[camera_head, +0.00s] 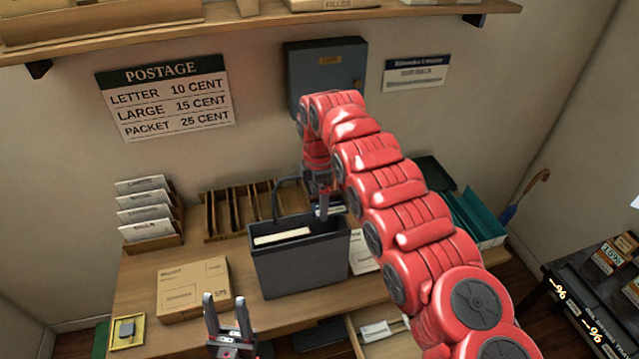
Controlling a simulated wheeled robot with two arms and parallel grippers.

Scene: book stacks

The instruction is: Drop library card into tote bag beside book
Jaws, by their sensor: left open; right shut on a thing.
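The dark grey tote bag (300,268) stands open on the wooden desk, its handle raised at the back. A book (282,236) with a pale edge shows inside, toward the left of the opening. My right gripper (323,206) points down above the right end of the bag's opening. It is shut on a small pale and blue card (334,211), apparently the library card, mostly hidden by the fingers. I cannot tell whether the card's lower edge is below the bag's rim. My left gripper (224,312) is open and empty at the front of the desk, fingers up.
A cardboard parcel (194,288) lies left of the bag. A letter rack (150,214) and a wooden slotted organizer (240,207) stand behind. A teal tray (478,215) is at the right. An open drawer (380,335) juts out in front. My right arm hides part of the desk.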

